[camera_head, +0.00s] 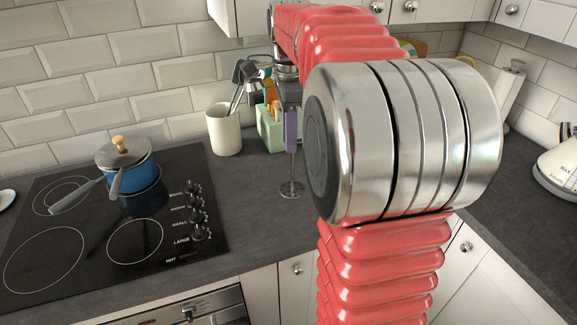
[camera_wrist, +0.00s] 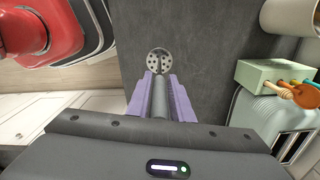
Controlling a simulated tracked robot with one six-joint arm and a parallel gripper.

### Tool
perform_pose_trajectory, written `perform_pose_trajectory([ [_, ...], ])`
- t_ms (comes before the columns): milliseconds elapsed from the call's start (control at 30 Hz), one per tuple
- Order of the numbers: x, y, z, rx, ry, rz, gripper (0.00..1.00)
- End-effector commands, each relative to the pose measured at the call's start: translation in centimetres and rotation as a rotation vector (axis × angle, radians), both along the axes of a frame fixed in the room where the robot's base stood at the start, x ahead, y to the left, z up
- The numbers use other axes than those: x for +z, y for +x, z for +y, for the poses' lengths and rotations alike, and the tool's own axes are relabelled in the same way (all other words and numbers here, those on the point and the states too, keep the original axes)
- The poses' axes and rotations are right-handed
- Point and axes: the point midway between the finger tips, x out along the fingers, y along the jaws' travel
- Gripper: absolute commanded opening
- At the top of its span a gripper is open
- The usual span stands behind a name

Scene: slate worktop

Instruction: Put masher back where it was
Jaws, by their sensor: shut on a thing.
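The masher has a grey shaft and a round perforated metal head. In the head view its head (camera_head: 291,191) hangs down at or just over the worktop, right of the hob; I cannot tell whether it touches. My gripper (camera_head: 291,130), with lavender fingers, is shut on the masher's upper part. In the wrist view the masher head (camera_wrist: 159,60) shows beyond the fingertips, its shaft between the fingers of my gripper (camera_wrist: 160,88). A cream crock (camera_head: 224,130) with dark utensils in it stands left of my gripper; part of it also shows in the wrist view (camera_wrist: 291,18).
A pale green box (camera_head: 268,130) with wooden-handled tools stands behind my gripper. A toaster (camera_wrist: 265,112) is beside it in the wrist view. A blue pot (camera_head: 134,178) sits on the black hob (camera_head: 70,255). The worktop (camera_head: 255,225) in front is clear. My arm hides the right middle.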

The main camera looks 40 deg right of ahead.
Motion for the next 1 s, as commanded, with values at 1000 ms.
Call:
perform_pose_trajectory([
  [1000,-6.1,0.0,0.1,0.002,0.000,-0.001,0.00],
])
